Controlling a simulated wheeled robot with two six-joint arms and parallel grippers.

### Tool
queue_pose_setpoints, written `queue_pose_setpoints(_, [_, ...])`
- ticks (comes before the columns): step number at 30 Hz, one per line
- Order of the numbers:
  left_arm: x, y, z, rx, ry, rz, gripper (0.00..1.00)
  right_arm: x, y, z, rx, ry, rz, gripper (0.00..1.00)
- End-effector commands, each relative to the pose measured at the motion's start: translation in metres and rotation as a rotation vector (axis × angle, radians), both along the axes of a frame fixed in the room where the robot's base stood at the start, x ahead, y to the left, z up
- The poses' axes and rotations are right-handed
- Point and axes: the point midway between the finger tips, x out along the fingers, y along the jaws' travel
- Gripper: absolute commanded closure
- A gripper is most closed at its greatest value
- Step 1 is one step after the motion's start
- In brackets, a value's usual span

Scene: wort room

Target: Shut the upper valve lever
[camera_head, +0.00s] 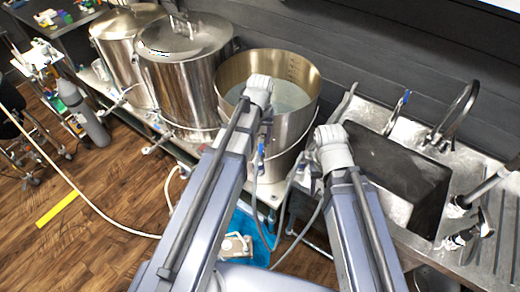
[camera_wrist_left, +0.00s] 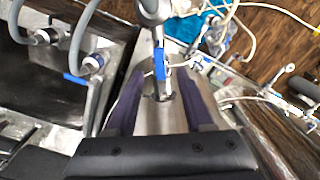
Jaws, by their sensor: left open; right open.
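A valve with a blue lever (camera_head: 261,153) shows beside my left arm, in front of the open steel kettle (camera_head: 307,85). In the left wrist view a blue lever (camera_wrist_left: 160,66) on a grey metal stem lies between the fingers of my left gripper (camera_wrist_left: 160,85). The two dark fingers are spread, one on each side, with gaps to the lever; I cannot tell whether either touches it. In the head view my left arm hides this gripper. My right arm shows in the head view, but its fingers are hidden.
A second blue handle (camera_wrist_left: 75,79) is left of my gripper in the wrist view. A sink (camera_head: 405,175) with a curved tap (camera_head: 460,115) stands right of the kettle. Two lidded steel vessels, one nearer (camera_head: 185,75), stand left. A hose (camera_head: 70,180) lies on the wooden floor.

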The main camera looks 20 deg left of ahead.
Motion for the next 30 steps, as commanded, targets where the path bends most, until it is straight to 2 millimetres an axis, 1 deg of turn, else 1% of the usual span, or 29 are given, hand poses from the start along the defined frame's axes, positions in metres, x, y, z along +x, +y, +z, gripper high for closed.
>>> queue_pose_setpoints(1, [0.000, 0.000, -0.014, 0.000, 0.000, 0.000, 0.47, 0.000, 0.000, -0.014, 0.000, 0.000, 0.002, 0.49])
queue_pose_setpoints(6, [0.000, 0.000, -0.036, 0.000, 0.000, 0.000, 0.47, 0.000, 0.000, -0.036, -0.001, 0.000, 0.007, 0.49])
queue_pose_setpoints(9, [0.000, 0.000, -0.044, 0.000, 0.000, 0.000, 0.47, 0.000, 0.000, -0.044, -0.002, 0.000, 0.009, 0.49])
queue_pose_setpoints(13, [0.000, 0.000, -0.048, 0.000, 0.000, 0.000, 0.47, 0.000, 0.000, -0.048, -0.002, 0.001, 0.011, 0.49])
queue_pose_setpoints(21, [0.000, 0.000, -0.047, 0.000, 0.000, 0.000, 0.49, 0.000, 0.000, -0.047, -0.002, 0.001, 0.011, 0.49])
queue_pose_setpoints(30, [0.000, 0.000, -0.047, 0.000, 0.000, 0.000, 0.82, 0.000, 0.000, -0.047, -0.002, 0.001, 0.011, 0.49])
